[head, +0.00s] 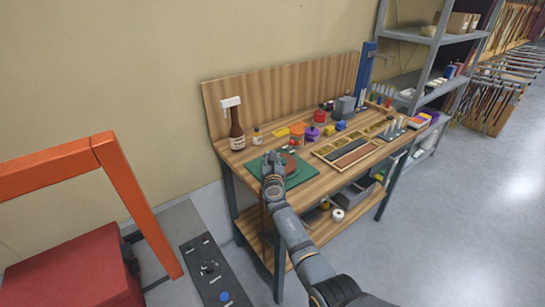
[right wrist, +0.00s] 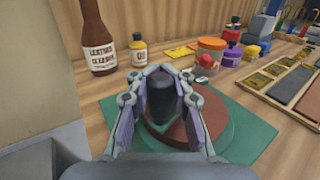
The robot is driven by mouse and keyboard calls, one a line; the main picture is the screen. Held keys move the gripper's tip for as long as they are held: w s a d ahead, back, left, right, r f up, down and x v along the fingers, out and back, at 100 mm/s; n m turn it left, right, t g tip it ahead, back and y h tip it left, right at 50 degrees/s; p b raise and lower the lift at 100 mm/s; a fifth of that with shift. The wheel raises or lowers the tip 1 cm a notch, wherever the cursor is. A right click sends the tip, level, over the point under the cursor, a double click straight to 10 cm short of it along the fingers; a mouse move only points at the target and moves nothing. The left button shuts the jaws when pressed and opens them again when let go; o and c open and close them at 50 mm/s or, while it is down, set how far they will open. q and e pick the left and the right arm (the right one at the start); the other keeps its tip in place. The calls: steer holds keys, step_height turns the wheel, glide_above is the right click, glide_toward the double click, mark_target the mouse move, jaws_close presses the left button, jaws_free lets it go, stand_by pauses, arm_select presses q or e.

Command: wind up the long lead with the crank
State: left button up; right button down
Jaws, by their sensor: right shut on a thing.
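My right gripper (head: 272,158) is over the green mat (head: 301,178) on the wooden workbench. In the right wrist view the gripper (right wrist: 160,92) is shut around a dark upright handle (right wrist: 160,100), which I take to be the crank's. The handle stands over a round brown disc (right wrist: 213,118), which lies on the green mat (right wrist: 253,137). The disc (head: 290,161) also shows in the head view, partly behind the gripper. I cannot make out the long lead; the gripper hides part of the disc. My left gripper is not in view.
A brown bottle (head: 237,135) and a small bottle (head: 257,137) stand behind the mat. An orange jar (head: 297,138) and a purple pot (head: 312,133) stand behind it to the right. A wooden tray (head: 341,164) lies on the right. A grey control panel (head: 197,250) is front left.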

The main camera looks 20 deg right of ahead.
steer(key=shift+a+f, duration=0.35)
steer(key=shift+f, duration=0.05)
steer(key=c, duration=1.6)
jaws_free()
steer(key=o, duration=0.4)
steer(key=shift+s+a+r, duration=0.1)
steer(key=shift+a+r, duration=0.15)
steer(key=shift+o, duration=0.2)
steer(key=shift+d+r, duration=0.1)
steer(key=shift+d, duration=0.1)
steer(key=shift+v, duration=3.7)
